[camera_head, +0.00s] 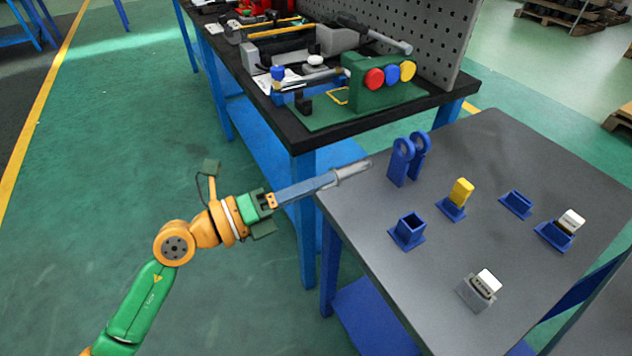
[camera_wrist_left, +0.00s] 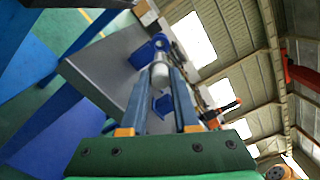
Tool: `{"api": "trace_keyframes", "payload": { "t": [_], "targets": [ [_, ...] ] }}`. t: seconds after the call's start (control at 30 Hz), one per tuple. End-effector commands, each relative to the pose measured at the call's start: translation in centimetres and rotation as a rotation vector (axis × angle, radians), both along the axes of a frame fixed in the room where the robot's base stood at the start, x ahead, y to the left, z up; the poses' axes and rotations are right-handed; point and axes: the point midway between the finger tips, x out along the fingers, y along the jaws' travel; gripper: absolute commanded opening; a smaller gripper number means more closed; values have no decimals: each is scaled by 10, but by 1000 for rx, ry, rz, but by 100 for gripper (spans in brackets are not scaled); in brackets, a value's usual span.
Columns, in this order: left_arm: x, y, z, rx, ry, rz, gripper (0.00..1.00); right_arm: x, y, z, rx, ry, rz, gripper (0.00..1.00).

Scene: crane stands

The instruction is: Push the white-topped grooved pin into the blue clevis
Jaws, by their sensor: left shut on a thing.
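The blue clevis (camera_head: 401,168) stands upright at the far left corner of the grey table, with two lugs and a round hole through them. My left gripper (camera_head: 335,179) is shut on a pale grey-white pin (camera_head: 352,171), held roughly level just left of the clevis. The pin's tip points toward the lugs and looks apart from them. In the left wrist view the pin (camera_wrist_left: 160,73) sits between the fingertips of my left gripper (camera_wrist_left: 161,84), with the blue clevis (camera_wrist_left: 143,56) just beyond it. The pin's grooves are too small to tell. My right gripper is not in view.
The grey table (camera_head: 380,235) also bears a yellow block in a blue socket (camera_head: 451,211), empty blue sockets (camera_head: 408,232) (camera_head: 516,205), a white block (camera_head: 571,220) in a blue holder, and a grey block (camera_head: 476,293) with a white piece. A cluttered black bench (camera_head: 330,130) stands behind.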

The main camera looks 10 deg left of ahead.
Motion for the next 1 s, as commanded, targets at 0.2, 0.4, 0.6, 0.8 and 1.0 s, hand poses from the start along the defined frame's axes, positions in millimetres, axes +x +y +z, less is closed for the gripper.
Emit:
{"api": "trace_keyframes", "payload": {
  "t": [0.2, 0.4, 0.6, 0.8, 1.0],
  "targets": [
    [6, -7, 4, 6, -14, -1, 0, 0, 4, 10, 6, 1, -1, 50],
    [21, -28, 4, 6, -15, -1, 0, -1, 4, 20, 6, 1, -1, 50],
    [31, -42, 2, 7, -16, -1, 0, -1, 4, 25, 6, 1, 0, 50],
    [33, -46, 1, 9, -17, -2, 0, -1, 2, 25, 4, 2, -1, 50],
    [33, -45, 1, 9, -17, -2, 0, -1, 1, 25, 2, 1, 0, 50]
  ]
}}
